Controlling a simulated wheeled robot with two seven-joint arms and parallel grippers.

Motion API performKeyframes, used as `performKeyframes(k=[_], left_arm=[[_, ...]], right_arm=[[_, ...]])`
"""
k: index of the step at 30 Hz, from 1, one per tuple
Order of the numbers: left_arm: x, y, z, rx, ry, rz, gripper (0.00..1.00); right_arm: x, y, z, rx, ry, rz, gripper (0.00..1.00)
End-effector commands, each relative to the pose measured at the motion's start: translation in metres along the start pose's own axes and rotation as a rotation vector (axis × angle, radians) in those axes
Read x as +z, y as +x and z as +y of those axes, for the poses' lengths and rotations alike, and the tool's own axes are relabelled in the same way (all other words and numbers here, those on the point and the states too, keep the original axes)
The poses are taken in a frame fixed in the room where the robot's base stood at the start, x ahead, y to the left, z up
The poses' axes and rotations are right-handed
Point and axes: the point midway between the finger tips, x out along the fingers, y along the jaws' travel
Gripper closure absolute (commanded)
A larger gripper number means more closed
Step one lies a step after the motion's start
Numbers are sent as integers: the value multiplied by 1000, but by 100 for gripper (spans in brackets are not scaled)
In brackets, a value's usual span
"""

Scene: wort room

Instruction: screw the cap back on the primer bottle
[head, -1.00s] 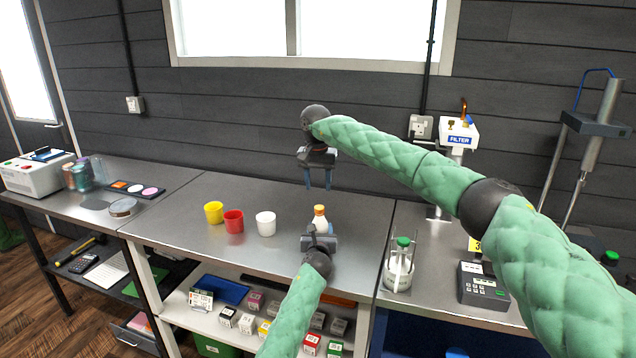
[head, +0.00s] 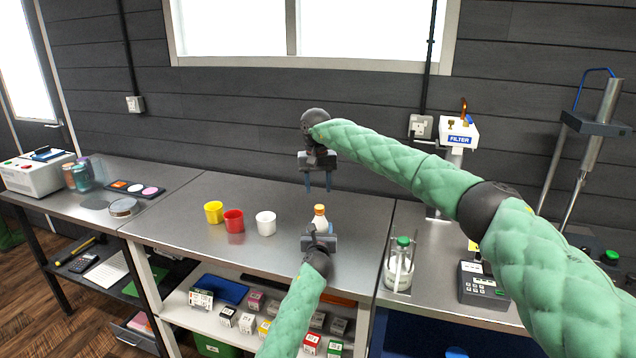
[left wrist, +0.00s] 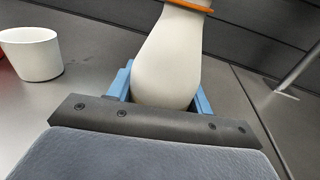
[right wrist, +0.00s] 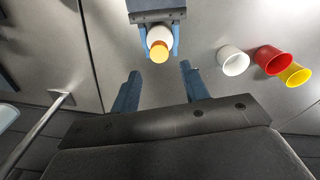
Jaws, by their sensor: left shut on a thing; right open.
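The primer bottle (head: 320,224) is white and stands upright on the steel table, with its orange cap (head: 320,209) on top. How tight the cap is I cannot tell. My left gripper (head: 320,232) is shut on the bottle's body; in the left wrist view its blue fingers flank the white bottle (left wrist: 168,70), and an orange rim (left wrist: 190,5) shows at the top edge. My right gripper (head: 318,186) is open and empty, above and apart from the cap. In the right wrist view the cap (right wrist: 159,52) lies beyond the right fingertips (right wrist: 160,75).
White (head: 265,223), red (head: 233,220) and yellow (head: 213,211) cups stand left of the bottle. A glass jar with a green-topped item (head: 398,270) and a keypad device (head: 482,285) stand on the right table. Small boxes fill the shelf below. The table behind the bottle is clear.

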Motion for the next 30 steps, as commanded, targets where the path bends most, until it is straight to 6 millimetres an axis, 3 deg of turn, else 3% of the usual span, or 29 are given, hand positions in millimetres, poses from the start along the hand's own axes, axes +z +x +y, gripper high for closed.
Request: performKeyframes(k=[15, 26, 30], left_arm=[[0, 0, 0, 0, 0, 0, 100], [0, 0, 0, 0, 0, 0, 100], [0, 0, 0, 0, 0, 0, 100]], right_arm=[[0, 64, -1, -1, 1, 0, 55], [0, 69, 0, 0, 1, 1, 55], [0, 69, 0, 0, 1, 1, 82]])
